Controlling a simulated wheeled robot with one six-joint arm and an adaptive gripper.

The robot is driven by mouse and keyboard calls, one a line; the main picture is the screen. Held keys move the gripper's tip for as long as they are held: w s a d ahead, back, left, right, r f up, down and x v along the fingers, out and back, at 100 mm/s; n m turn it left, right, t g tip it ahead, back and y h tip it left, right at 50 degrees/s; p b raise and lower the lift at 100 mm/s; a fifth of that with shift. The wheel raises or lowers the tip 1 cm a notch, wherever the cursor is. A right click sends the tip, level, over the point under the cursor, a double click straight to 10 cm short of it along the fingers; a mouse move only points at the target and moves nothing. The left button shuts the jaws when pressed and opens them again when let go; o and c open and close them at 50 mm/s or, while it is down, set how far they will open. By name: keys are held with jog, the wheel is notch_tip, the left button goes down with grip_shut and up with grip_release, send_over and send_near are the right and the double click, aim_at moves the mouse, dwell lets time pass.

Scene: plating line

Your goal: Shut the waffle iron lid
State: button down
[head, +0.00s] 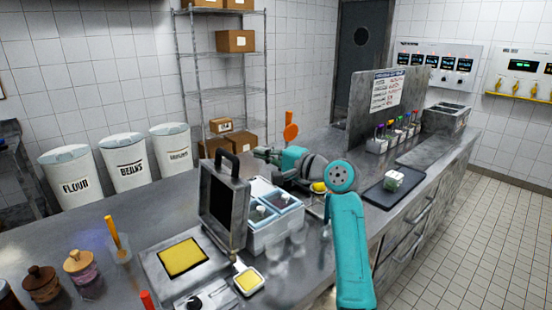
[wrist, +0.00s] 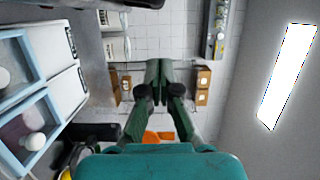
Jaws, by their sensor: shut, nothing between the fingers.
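The waffle iron stands on the counter in the head view, its lid (head: 225,205) raised about upright with a dark handle (head: 229,160) on top. Its base (head: 184,257) is open, showing a yellow plate. My gripper (head: 259,153) is shut and empty, behind and to the right of the lid, near handle height and apart from it. In the wrist view, my gripper (wrist: 158,68) has its fingertips together. A dark edge at the top of that view appears to be the lid (wrist: 70,9).
An orange utensil (head: 290,128) rises behind my gripper. A small yellow-filled dish (head: 249,281) lies in front of the bins. Jars (head: 81,266) stand at the left. A dark tray (head: 384,197) lies farther right.

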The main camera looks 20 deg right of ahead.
jog(key=shift+w+a, duration=0.2)
jog(key=shift+a, duration=2.2)
jog(key=shift+a, duration=0.15)
jog(key=s+a+n+g+h, duration=0.1)
jog(key=s+a+n, duration=0.15)
jog(key=a, duration=0.55)
jog(key=s+a+n, duration=0.2)
jog(key=a+n, duration=0.2)
jog(key=a, duration=0.3)
jog(key=s+a+f+n+h, duration=0.1)
jog(key=s+a+f+n, duration=0.1)
jog(key=a+f, duration=0.2)
jog(key=s+a+f+n+h, duration=0.1)
jog(key=s+a+f+n, duration=0.1)
jog(key=a, duration=0.6)
jog(key=shift+s+a+f+n+h, duration=0.3)
jog(key=shift+a+f+n, duration=0.1)
jog(key=shift+f+n, duration=0.45)
